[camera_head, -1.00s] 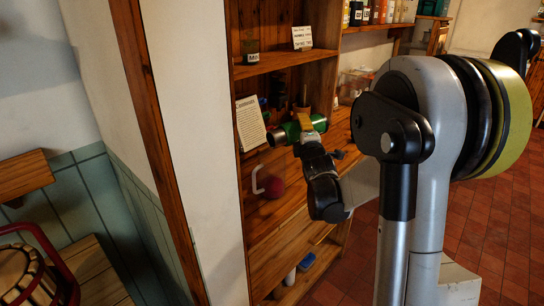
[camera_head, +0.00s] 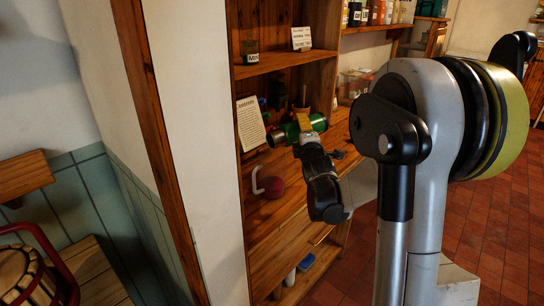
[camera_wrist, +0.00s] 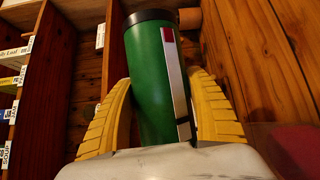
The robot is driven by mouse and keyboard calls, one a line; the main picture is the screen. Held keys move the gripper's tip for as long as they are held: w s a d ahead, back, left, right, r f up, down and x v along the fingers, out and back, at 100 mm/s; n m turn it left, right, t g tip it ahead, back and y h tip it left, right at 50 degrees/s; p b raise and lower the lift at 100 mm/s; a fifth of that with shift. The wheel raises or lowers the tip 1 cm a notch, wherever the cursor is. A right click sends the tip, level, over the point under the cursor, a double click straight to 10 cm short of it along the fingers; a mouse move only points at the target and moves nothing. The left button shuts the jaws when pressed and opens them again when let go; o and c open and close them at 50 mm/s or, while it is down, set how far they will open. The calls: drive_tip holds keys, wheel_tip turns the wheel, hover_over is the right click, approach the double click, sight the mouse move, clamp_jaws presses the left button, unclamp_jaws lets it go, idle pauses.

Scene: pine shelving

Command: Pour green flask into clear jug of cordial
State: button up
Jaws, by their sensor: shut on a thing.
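The green flask (camera_head: 290,132) lies almost level in the head view, its mouth end to the left and slightly lower. My gripper (camera_head: 304,122) is shut around it; in the wrist view the yellow fingers (camera_wrist: 160,90) press on both sides of the green flask (camera_wrist: 150,85), which has a dark rim. A dark red rounded mass with a pale looped handle, apparently the clear jug of cordial (camera_head: 271,187), stands on the shelf below and slightly left of the flask. Its clear walls are hard to make out. No stream of liquid is visible.
The upright shelf side (camera_head: 236,160) is near on the left. A blue item (camera_head: 306,262) sits on the bottom shelf.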

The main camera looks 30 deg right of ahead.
drive_tip(key=shift+a+n, duration=0.1)
drive_tip(key=shift+n, duration=0.2)
idle(1.5)
drive_tip(key=shift+r, duration=0.1)
